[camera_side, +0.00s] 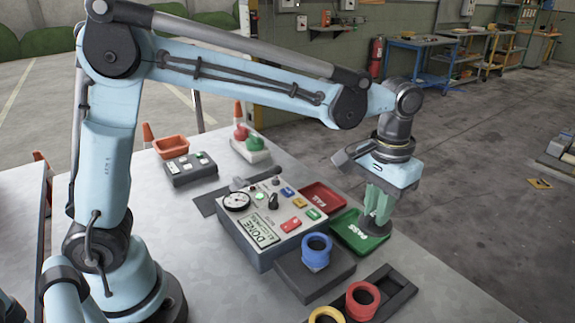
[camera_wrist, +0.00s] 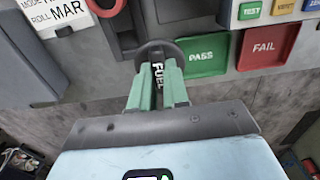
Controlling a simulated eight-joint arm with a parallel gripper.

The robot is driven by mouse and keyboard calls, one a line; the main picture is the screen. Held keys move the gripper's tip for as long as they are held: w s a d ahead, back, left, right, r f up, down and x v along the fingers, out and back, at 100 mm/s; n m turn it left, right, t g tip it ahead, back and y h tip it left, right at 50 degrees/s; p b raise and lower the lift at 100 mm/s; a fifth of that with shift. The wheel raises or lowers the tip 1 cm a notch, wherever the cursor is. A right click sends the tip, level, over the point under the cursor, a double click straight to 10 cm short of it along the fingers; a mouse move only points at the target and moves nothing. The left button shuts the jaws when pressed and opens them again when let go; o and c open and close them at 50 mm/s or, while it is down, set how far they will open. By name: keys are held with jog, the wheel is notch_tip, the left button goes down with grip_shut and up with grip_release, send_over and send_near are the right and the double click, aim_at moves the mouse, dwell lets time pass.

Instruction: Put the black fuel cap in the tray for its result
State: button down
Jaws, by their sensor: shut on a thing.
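The black fuel cap (camera_wrist: 157,47) is between the green fingers of my gripper (camera_wrist: 158,90) in the wrist view, with a white FUEL label facing the camera. My gripper is shut on it. In the wrist view the PASS tray (camera_wrist: 206,66) lies just right of the cap. The red FAIL tray (camera_side: 322,196) is beyond the PASS tray in the side view and right of it in the wrist view (camera_wrist: 262,60).
A tester box (camera_side: 262,248) with a dial, buttons and a green DONE screen stands left of the trays. The table's right edge is near.

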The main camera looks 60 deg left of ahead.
jog(key=w+a+f, duration=0.4)
jog(key=a, duration=0.1)
jog(key=w+a+f, duration=0.2)
jog(key=a, duration=0.1)
jog(key=shift+w+f, duration=0.1)
jog(key=shift+f, duration=1.9)
jog(key=shift+f, duration=0.15)
jog(key=c, duration=1.1)
grip_release()
